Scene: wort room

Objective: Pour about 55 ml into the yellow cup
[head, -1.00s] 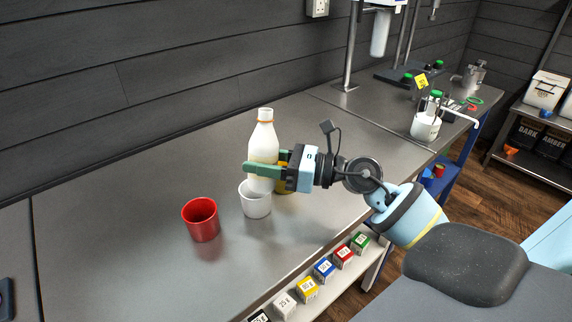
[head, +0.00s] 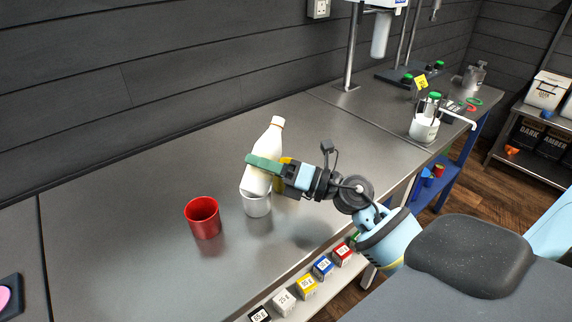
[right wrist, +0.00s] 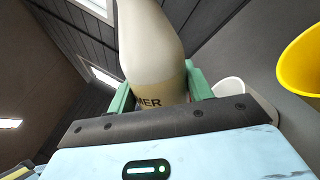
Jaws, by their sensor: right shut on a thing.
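My right gripper (head: 264,165) is shut on a cream-white bottle (head: 268,142) around its lower body. The bottle is tilted, its neck leaning to the right in the head view, and no stream shows. In the right wrist view the bottle (right wrist: 150,45) stands between the green fingers, with part of a dark-lettered label showing. The yellow cup (head: 281,187) is mostly hidden behind the gripper in the head view. It shows at the right edge of the right wrist view (right wrist: 303,66). Its contents are hidden. My left gripper is not in view.
A white cup (head: 257,206) stands just below the bottle, and a red cup (head: 203,219) stands to its left. Several labelled blocks (head: 306,286) sit on a lower ledge. A white container (head: 424,127) stands at the back right.

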